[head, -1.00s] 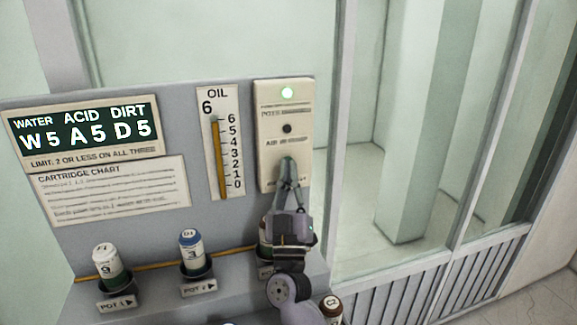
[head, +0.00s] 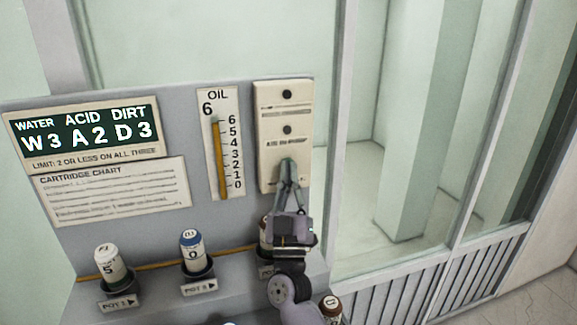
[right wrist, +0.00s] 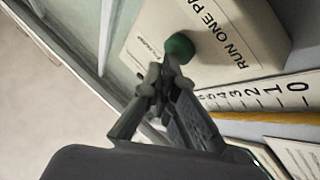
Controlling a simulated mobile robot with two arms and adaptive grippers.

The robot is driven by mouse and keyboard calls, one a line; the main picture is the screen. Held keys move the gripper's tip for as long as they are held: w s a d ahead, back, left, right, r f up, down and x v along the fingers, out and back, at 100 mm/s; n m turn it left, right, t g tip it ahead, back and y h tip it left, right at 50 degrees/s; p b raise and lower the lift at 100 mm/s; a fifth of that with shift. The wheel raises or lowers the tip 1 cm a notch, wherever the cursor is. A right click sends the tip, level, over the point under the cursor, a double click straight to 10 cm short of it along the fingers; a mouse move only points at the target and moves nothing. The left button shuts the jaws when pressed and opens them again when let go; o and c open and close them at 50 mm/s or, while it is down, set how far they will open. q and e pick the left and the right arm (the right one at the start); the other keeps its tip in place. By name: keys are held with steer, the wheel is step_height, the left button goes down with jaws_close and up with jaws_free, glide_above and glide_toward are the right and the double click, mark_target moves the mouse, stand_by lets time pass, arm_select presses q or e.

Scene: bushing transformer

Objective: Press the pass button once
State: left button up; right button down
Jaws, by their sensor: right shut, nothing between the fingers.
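The cream button panel (head: 283,110) is on the grey board, right of the oil gauge. Its green button (right wrist: 178,47) shows in the right wrist view, beside a label starting "RUN ONE PA". My right gripper (head: 288,170) is shut and empty, with its fingertips at the button, largely covering it in the head view. In the right wrist view the closed fingertips (right wrist: 163,78) are right by the button; I cannot tell whether they touch. Two dark round spots sit higher on the panel. My left gripper is not in view.
The display (head: 88,130) reads W3 A2 D3. The oil gauge (head: 221,150) reads 6. Cartridges stand in pots along the lower ledge: a green-banded one (head: 110,265) showing 5, a blue-topped one (head: 192,245) showing 0, and another behind my right gripper.

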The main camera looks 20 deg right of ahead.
steer(key=s+p, duration=0.3)
steer(key=s, duration=0.3)
stand_by(0.3)
steer(key=shift+s+d+f, duration=0.1)
stand_by(0.4)
